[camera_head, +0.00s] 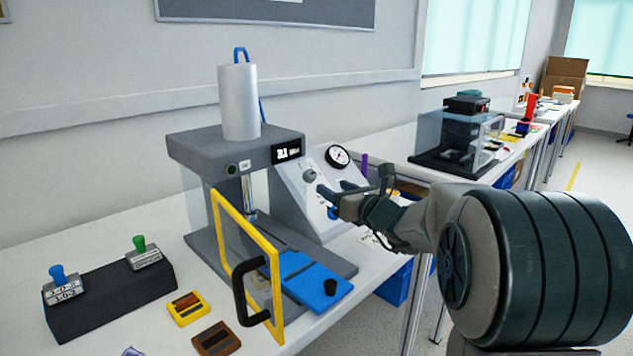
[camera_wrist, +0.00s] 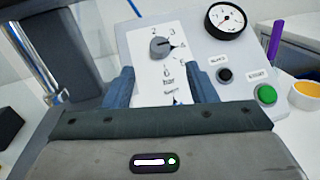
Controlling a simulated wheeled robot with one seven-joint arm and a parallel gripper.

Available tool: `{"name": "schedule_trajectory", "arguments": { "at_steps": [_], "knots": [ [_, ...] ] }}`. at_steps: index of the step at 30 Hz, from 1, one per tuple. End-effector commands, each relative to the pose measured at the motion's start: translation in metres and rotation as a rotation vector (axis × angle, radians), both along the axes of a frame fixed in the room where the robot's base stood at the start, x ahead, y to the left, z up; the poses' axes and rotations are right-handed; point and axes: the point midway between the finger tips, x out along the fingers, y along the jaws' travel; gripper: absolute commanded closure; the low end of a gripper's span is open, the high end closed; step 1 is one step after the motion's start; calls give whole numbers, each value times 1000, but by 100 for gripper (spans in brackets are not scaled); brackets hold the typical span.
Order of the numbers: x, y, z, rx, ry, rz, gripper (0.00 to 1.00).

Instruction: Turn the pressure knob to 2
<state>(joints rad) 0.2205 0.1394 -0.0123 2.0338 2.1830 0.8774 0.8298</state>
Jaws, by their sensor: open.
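The pressure knob (camera_wrist: 160,47) is a small dark round knob on a white dial plate (camera_wrist: 150,80) marked with numbers and "bar". It stands beyond my fingertips in the wrist view, roughly centred between them. Its pointer appears turned to the right, near the 3 and 4; the exact setting is too small to tell. In the head view the knob (camera_head: 309,176) shows on the sloped grey panel, just left of my gripper (camera_head: 334,200). My gripper (camera_wrist: 163,77) is open, with its two blue fingers apart and nothing between them. The fingers appear clear of the knob.
A pressure gauge (camera_wrist: 225,20), a black button (camera_wrist: 225,75) and a green button (camera_wrist: 265,95) lie right of the knob. A press with a yellow-framed guard (camera_head: 276,290) stands left of the panel. A purple pen-like object (camera_wrist: 276,40) stands at the right.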

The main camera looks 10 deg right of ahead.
Motion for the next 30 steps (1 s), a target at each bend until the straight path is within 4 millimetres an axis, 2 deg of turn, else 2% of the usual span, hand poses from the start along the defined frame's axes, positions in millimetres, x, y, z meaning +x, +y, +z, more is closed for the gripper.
{"name": "schedule_trajectory", "arguments": {
  "at_steps": [1,6,12,18,25,26,30],
  "knots": [
    [11,7,-2,0,1,4,48],
    [43,22,-2,-1,0,3,48],
    [68,34,-1,-2,0,3,48],
    [76,38,0,-2,0,2,48],
    [77,38,0,-2,0,1,48],
    [77,38,0,-2,0,1,51],
    [77,38,0,-2,0,1,90]
  ]
}}
